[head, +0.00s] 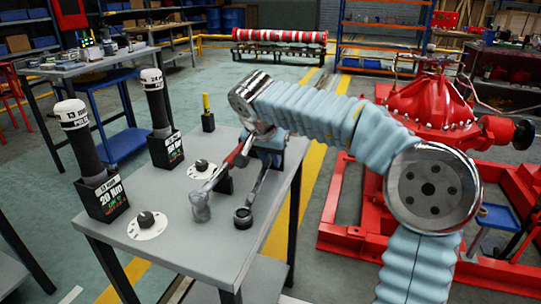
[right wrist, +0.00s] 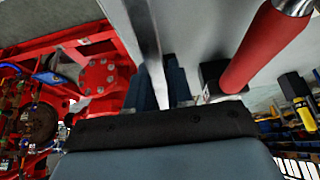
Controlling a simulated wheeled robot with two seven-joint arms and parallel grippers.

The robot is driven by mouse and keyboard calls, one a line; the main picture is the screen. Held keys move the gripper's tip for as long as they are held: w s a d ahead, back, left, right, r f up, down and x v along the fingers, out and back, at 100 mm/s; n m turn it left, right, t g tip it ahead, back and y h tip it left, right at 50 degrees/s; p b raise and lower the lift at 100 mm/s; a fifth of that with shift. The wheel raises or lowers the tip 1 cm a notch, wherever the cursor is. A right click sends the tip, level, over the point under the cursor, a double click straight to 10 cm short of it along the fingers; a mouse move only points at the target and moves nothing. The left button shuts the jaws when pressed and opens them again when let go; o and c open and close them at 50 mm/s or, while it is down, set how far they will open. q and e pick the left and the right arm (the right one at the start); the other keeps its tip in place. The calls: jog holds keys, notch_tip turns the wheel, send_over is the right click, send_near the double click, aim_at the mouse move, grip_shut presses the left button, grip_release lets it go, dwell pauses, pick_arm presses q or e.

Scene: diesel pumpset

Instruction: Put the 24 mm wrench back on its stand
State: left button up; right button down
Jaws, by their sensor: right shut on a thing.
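My right gripper (head: 266,153) reaches down over the grey table from the right and is shut. A long bare-metal wrench (head: 257,190) runs from it toward the table's front, ending in a dark ring (head: 243,217). In the right wrist view the wrench's metal shaft (right wrist: 147,45) passes between the bluish fingers (right wrist: 160,88). A red-handled tool (head: 235,157) with a silver head is just left of the gripper; its handle (right wrist: 258,48) shows close by in the right wrist view. The 24 mm marking is not readable. My left gripper is out of view.
On the table (head: 180,240), two labelled black stands (head: 105,198) (head: 166,150) hold black-handled tools with white tops. A small yellow-topped black item (head: 207,118) stands at the back. A red machine (head: 430,100) is at right.

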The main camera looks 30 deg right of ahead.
jog(key=shift+f, duration=0.25)
jog(key=c, duration=0.9)
grip_release()
jog(key=v, duration=1.4)
jog(key=shift+f, duration=0.1)
